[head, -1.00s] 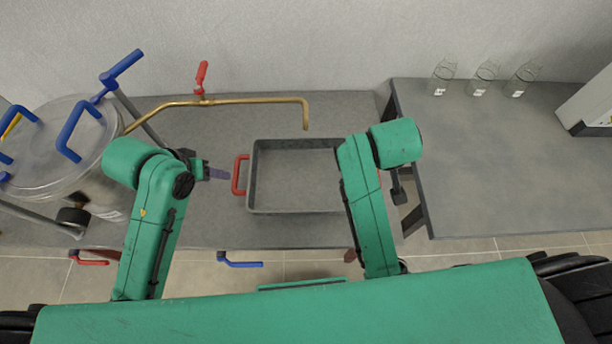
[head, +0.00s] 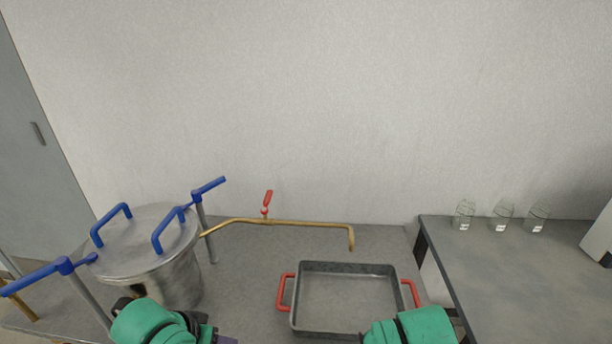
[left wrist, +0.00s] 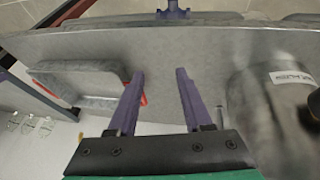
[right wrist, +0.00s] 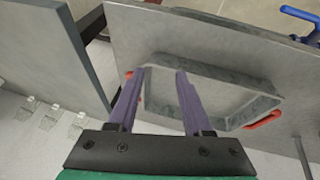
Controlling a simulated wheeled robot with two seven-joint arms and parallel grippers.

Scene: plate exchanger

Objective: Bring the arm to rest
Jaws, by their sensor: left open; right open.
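In the left wrist view my left gripper (left wrist: 160,72) is open and empty above the bench, with the tray to one side and the pot to the other. My right arm shows at the bottom of the head view, in front of the tray's right end. In the right wrist view my right gripper (right wrist: 160,72) is open and empty over the tray's edge, near one red handle (right wrist: 129,76).
The metal pot (head: 155,262) with blue handles stands on the bench at left. A brass pipe (head: 310,224) with a red valve lever (head: 267,200) runs behind the tray. Several glass bottles (head: 501,217) stand on the right table (head: 510,270). A gap separates bench and table.

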